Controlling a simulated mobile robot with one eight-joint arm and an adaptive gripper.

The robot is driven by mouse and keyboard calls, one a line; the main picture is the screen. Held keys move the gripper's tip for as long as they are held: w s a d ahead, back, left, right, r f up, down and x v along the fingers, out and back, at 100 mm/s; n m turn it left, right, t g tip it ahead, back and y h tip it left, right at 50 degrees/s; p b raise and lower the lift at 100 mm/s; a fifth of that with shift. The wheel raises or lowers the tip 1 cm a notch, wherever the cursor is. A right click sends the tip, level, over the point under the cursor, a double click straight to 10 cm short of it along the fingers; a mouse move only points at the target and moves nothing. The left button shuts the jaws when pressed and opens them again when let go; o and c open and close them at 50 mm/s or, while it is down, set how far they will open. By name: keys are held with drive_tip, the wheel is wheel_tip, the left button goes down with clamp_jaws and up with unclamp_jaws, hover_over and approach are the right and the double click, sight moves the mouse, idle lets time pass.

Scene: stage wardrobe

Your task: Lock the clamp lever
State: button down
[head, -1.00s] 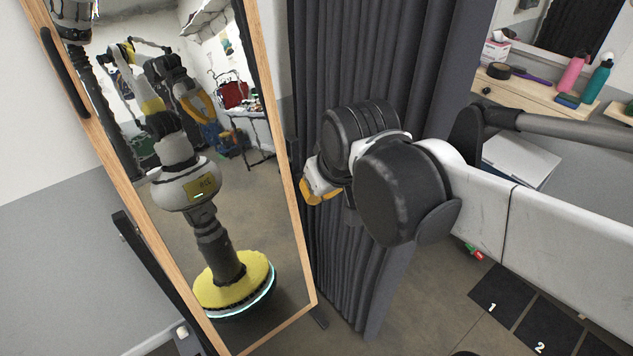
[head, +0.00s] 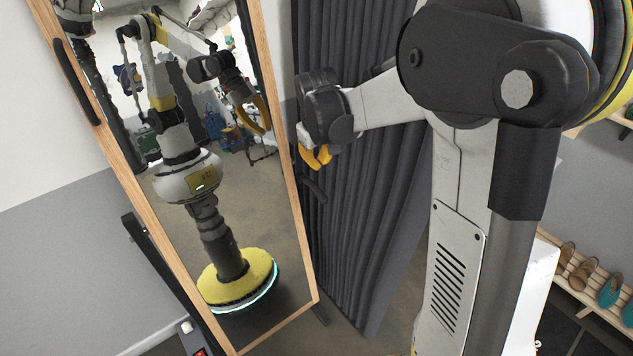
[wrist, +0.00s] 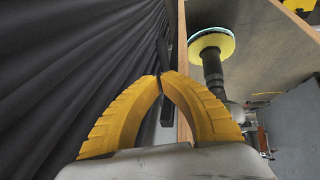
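A dark narrow bar (head: 313,188), which may be the clamp lever, sits beside the right edge of the mirror frame, just below my gripper (head: 318,156). A dark upright bar (wrist: 168,105) also shows in the wrist view, behind and between my yellow fingers, next to the wooden frame edge. I cannot tell whether it is locked. In the wrist view the two curved fingertips meet, with nothing visible held between them. My gripper is between the mirror's right edge and the curtain. I cannot tell whether it touches the bar.
The tall tilted mirror (head: 240,335) has a wooden frame and a black handle (head: 75,80) on its left side. A dark pleated curtain (head: 375,215) hangs right behind my gripper. A shoe rack (head: 600,318) stands at the lower right. Floor shows below the curtain.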

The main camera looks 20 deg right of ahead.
sight(320, 190)
drive_tip(key=shift+f, duration=0.1)
drive_tip(key=b+x, duration=0.5)
drive_tip(key=x, duration=0.8)
drive_tip(key=shift+w+f, duration=0.1)
drive_tip(key=shift+f, duration=0.3)
drive_tip(key=shift+d, duration=0.1)
drive_tip(key=shift+f+t, duration=0.25)
drive_tip(key=shift+t, duration=0.15)
